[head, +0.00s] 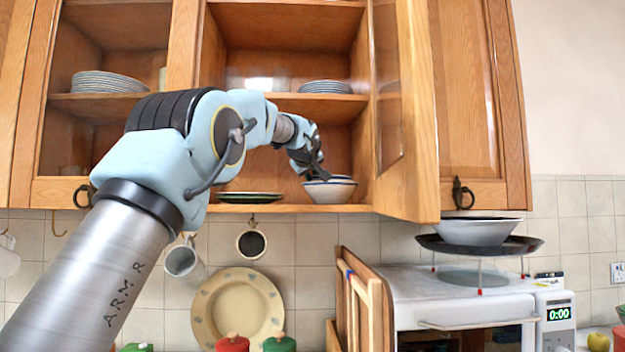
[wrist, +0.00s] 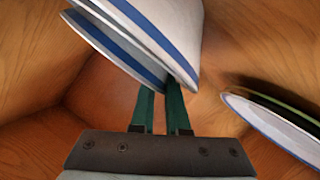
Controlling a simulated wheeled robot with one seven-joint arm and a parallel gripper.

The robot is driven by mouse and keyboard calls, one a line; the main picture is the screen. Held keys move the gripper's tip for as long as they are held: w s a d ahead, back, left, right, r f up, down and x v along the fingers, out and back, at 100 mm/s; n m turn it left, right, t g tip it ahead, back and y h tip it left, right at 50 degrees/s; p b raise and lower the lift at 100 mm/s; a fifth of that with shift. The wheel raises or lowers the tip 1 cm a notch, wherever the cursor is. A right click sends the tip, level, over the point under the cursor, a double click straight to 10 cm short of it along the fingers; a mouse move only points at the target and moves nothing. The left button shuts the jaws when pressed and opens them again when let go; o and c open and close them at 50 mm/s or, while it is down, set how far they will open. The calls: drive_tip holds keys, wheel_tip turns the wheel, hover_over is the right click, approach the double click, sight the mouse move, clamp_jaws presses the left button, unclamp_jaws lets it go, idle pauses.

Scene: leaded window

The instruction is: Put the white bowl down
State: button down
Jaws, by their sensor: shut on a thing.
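The white bowl (head: 332,192), with a blue band near its rim, is at the bottom shelf of the open middle cabinet. My gripper (head: 317,172) reaches into the cabinet and is shut on the bowl's rim. In the wrist view the bowl (wrist: 165,35) looms at the top, tilted in the picture, with the green fingers (wrist: 166,100) at its edge. A second blue-banded rim shows close beside it; I cannot tell whether this is a second, nested bowl. Whether the bowl's base touches the shelf is hidden.
A dark green-rimmed plate (head: 250,197) lies left of the bowl on the bottom shelf. Stacked plates (head: 326,87) sit on the shelf above. The open cabinet door (head: 405,110) stands close on the right. Another white bowl (head: 478,231) rests on a stand above the white oven (head: 465,300).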

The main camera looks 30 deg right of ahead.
drive_tip(key=shift+f, duration=0.4)
drive_tip(key=c, duration=1.2)
unclamp_jaws()
drive_tip(key=shift+f, duration=0.1)
drive_tip(key=shift+r+p, duration=0.5)
drive_tip(key=shift+r, duration=0.1)
drive_tip(key=shift+s+a+b, duration=0.15)
drive_tip(key=shift+s+b, duration=0.15)
drive_tip(key=shift+b, duration=0.2)
drive_tip(key=b+v, duration=0.1)
drive_tip(key=v, duration=0.2)
drive_tip(key=b+v, duration=0.2)
drive_tip(key=v, duration=0.2)
drive_tip(key=b+v, duration=0.1)
drive_tip(key=v, duration=0.3)
drive_tip(key=shift+a+r+b, duration=0.15)
drive_tip(key=shift+r+b, duration=0.2)
drive_tip(key=shift+b, duration=0.05)
drive_tip(key=shift+s, duration=0.1)
